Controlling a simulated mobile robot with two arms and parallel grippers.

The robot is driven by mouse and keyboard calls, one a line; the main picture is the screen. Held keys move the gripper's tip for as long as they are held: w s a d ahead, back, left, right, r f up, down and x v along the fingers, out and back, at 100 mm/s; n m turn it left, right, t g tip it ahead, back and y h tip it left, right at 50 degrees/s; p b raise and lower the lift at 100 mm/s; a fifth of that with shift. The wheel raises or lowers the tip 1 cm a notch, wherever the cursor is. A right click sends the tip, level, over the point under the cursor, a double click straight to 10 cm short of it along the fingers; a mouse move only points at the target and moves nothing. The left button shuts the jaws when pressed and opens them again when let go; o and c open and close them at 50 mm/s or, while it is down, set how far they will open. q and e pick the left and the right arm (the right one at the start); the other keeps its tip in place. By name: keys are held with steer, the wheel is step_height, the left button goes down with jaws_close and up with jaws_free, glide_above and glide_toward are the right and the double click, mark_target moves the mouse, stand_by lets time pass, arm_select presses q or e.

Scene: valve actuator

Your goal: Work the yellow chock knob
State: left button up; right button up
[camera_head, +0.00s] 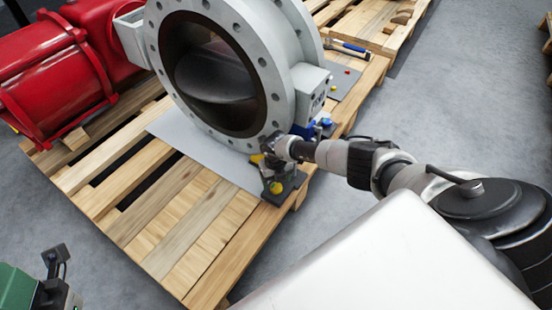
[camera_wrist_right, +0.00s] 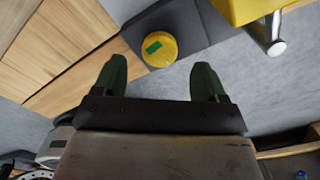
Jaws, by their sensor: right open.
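The yellow chock knob (camera_wrist_right: 158,50) is round with a green mark on its top and sits on a dark grey plate (camera_wrist_right: 180,18). In the right wrist view it lies just beyond and between the two spread green fingertips of my right gripper (camera_wrist_right: 160,72). Nothing is between the fingers, and no contact with the knob shows. In the head view the knob (camera_head: 276,188) is small, at the pallet's near right edge. My right gripper (camera_head: 270,164) is just above it there, its fingers hard to make out. I cannot identify my left gripper.
A large grey flanged valve (camera_head: 262,75) stands on a wooden pallet (camera_head: 190,215), beside a red actuator (camera_head: 55,75). A yellow block (camera_wrist_right: 240,8) with a metal pin (camera_wrist_right: 270,35) is close to the right finger. A hammer (camera_head: 348,48) lies farther back. Grey floor is clear at right.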

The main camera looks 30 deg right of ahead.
mark_target(276, 187)
step_height(276, 187, up, 7)
steer(key=p, duration=0.3)
steer(key=shift+f, duration=0.1)
